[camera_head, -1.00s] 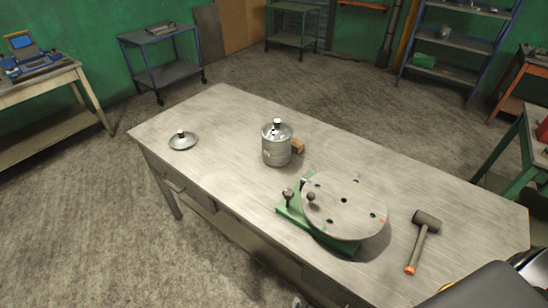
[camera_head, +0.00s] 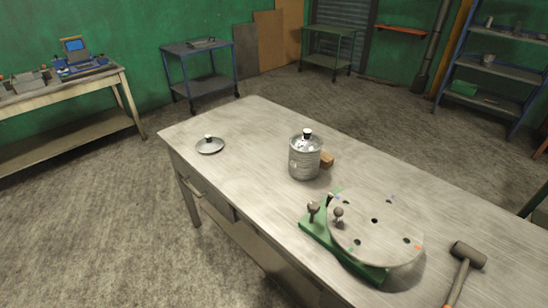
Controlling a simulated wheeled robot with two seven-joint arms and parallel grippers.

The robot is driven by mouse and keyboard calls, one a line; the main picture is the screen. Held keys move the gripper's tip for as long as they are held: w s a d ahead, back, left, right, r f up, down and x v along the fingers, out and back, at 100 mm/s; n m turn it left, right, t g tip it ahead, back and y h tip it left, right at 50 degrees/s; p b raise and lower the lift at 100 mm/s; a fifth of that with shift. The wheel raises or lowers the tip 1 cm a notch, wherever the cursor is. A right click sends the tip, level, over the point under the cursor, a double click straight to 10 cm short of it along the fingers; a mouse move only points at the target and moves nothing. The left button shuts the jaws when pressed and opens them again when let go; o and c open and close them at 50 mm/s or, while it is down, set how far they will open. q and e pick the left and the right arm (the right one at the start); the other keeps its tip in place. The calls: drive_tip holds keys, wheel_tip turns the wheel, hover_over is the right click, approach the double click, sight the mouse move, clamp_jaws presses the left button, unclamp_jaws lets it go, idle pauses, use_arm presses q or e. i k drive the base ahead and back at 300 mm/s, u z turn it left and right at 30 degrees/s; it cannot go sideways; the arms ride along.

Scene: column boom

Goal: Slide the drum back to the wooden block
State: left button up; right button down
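Whether the two touch cannot be told from here. Neither of my grippers shows in the head view now.
A round metal disc (camera_head: 374,220) on a green base (camera_head: 340,250) with knobs stands right of the drum. A mallet (camera_head: 467,257) lies at the right. A metal lid (camera_head: 209,145) lies at the left. The bench between lid and drum is clear.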

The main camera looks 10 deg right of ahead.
sight(303, 167)
drive_tip(key=u, duration=1.3)
drive_tip(key=i, duration=3.15)
drive_tip(key=z, duration=0.9)
drive_tip(key=i, duration=0.35)
drive_tip(key=z, duration=2.4)
